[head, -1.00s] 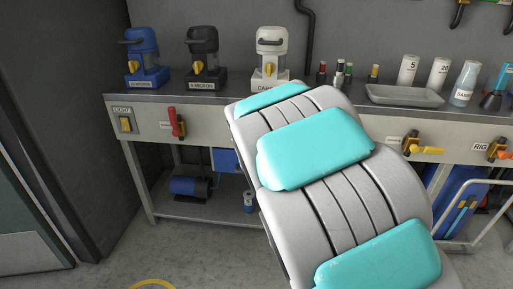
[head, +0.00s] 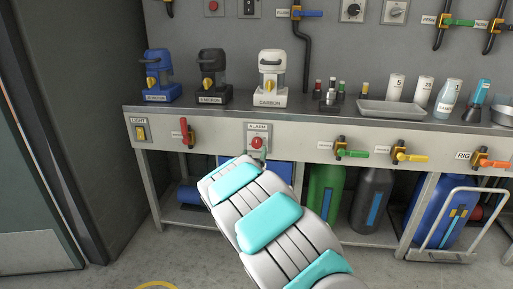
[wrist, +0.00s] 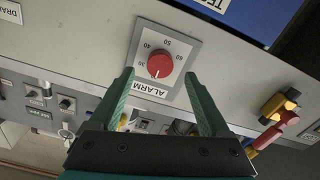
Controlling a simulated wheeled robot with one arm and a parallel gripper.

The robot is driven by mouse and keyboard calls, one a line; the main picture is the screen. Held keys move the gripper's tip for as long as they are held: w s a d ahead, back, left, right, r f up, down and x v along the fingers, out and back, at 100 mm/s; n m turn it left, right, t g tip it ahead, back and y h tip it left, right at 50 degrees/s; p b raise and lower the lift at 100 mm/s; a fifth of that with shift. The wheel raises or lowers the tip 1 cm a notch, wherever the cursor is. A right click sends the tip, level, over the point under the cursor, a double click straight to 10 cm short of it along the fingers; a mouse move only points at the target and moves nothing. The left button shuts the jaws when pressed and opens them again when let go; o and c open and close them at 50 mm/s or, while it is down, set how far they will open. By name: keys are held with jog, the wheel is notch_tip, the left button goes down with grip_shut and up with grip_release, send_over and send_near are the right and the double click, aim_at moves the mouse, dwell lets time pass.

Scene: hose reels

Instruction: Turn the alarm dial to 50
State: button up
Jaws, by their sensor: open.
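The alarm dial is a round red knob (wrist: 159,64) on a pale square plate (wrist: 182,80) labelled ALARM, with 30, 40, 50 and 60 printed around it. A pale mark shows on the knob's lower part, but I cannot tell its exact reading. The dial also shows in the head view (head: 257,143), on the bench front just beyond my arm. My gripper (wrist: 159,73) is open, with one green finger on each side of the dial in the wrist view. I cannot tell whether either finger touches it. My arm hides the gripper in the head view.
A red-handled valve (head: 185,132) and a light switch (head: 141,132) are left of the dial. Green (head: 352,153), yellow (head: 410,156) and orange (head: 492,163) valve handles are to its right. Filter housings (head: 272,80) stand on the bench (head: 230,107).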

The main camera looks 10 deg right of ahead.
aim_at(257, 145)
jog(key=shift+p+x, duration=0.35)
jog(key=shift+x, duration=2.35)
jog(key=shift+c, duration=0.2)
grip_shut()
